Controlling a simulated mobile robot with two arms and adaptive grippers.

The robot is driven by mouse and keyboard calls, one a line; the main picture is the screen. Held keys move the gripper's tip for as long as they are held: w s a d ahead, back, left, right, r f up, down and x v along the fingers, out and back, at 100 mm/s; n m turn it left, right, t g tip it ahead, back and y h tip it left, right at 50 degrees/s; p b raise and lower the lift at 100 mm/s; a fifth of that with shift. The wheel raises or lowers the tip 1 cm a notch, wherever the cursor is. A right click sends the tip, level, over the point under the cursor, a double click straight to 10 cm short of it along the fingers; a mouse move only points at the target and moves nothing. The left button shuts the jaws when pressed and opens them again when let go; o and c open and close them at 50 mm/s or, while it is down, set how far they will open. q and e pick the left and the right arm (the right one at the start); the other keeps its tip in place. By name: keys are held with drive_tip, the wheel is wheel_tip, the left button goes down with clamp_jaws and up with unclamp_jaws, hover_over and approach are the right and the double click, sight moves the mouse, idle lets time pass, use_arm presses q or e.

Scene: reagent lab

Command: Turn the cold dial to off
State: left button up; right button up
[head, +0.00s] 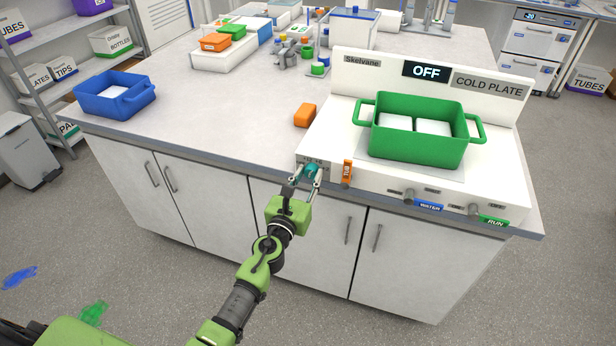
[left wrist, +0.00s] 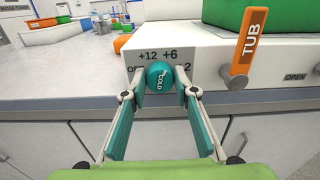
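The cold dial (left wrist: 159,76) is a round teal knob marked COLD on the left front corner of the white cold plate (head: 337,121). Markings +12, +6 and 2 show around it in the left wrist view, with another label partly hidden on its left. My left gripper (left wrist: 159,84) has one finger on each side of the dial; the fingertips look close against it. In the head view the left gripper (head: 309,173) is at the same corner. The display (head: 426,71) reads OFF. My right gripper is not in view.
An orange TUB lever (left wrist: 247,45) stands just right of the dial. A green tub (head: 416,137) sits on the plate. WATER (head: 429,206) and RUN (head: 494,221) tags are farther right. An orange block (head: 304,115) lies on the counter behind the dial.

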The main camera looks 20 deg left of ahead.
use_arm(q)
drive_tip(key=shift+c, duration=1)
drive_tip(key=n, duration=0.3)
drive_tip(key=shift+n+b, duration=0.35)
drive_tip(key=shift+n, duration=0.05)
drive_tip(key=n+b, duration=0.1)
drive_tip(key=n, duration=0.5)
drive_tip(key=shift+a+f, duration=0.1)
drive_tip(key=n, duration=0.5)
drive_tip(key=shift+f, duration=0.1)
drive_tip(key=n, duration=0.5)
drive_tip(key=shift+b, duration=0.35)
drive_tip(key=o, duration=1.1)
